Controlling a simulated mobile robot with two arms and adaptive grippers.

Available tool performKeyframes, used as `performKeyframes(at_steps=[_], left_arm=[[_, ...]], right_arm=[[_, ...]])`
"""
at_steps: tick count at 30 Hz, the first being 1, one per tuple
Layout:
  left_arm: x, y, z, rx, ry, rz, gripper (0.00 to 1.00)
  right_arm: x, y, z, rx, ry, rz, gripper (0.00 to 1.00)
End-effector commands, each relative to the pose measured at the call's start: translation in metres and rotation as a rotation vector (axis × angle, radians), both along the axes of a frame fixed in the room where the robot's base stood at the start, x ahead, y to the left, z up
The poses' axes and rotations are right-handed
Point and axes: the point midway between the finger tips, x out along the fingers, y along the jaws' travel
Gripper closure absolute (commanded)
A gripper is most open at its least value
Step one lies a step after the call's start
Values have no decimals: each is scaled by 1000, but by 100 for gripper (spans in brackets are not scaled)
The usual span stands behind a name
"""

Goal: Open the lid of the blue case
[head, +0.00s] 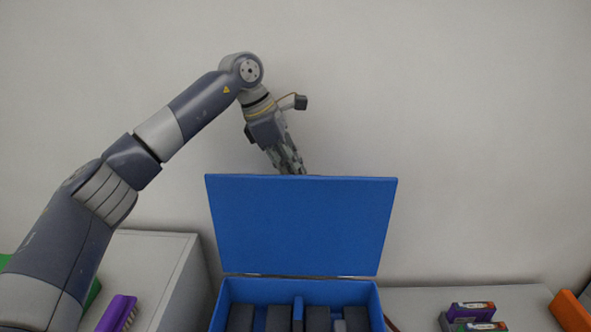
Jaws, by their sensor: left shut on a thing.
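The blue case (300,291) stands at the bottom centre of the head view. Its lid (302,226) is raised, standing nearly upright above the hinge at the back. Several dark blocks (279,318) sit in compartments inside. My left gripper (291,172) comes down from above at the lid's top edge, left of its middle. It is shut on the lid; its fingertips are partly hidden behind the lid's edge. My right gripper is not in view.
A purple brush (118,313) and a green thing (92,294) lie on a light surface at the left. Purple-and-grey packs (472,310) and an orange object (571,312) lie at the right. A plain wall stands behind; the space above the lid's right part is clear.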

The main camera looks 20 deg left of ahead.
Motion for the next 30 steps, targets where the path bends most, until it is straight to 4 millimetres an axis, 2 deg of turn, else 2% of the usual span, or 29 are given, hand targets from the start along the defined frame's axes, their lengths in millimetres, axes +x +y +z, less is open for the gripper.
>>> performKeyframes(at_steps=[1, 8, 9, 11, 19, 23, 26, 30], left_arm=[[-4, 1, -16, 15, 29, -3, 100], [-4, 0, -15, 14, 30, -4, 100], [-4, 0, -16, 14, 30, -4, 82], [-4, 0, -15, 14, 30, -4, 68], [-3, 0, -11, 9, 21, -3, 68], [-3, 1, -6, 8, 18, -2, 68], [-4, 5, 5, 7, 15, -2, 68], [-7, 15, 30, 6, 15, 0, 68]], right_arm=[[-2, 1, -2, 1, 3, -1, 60], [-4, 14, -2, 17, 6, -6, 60], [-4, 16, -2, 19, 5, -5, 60], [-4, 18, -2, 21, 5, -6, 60], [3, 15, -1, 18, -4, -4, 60], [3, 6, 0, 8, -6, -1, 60], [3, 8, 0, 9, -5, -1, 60], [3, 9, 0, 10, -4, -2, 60]])
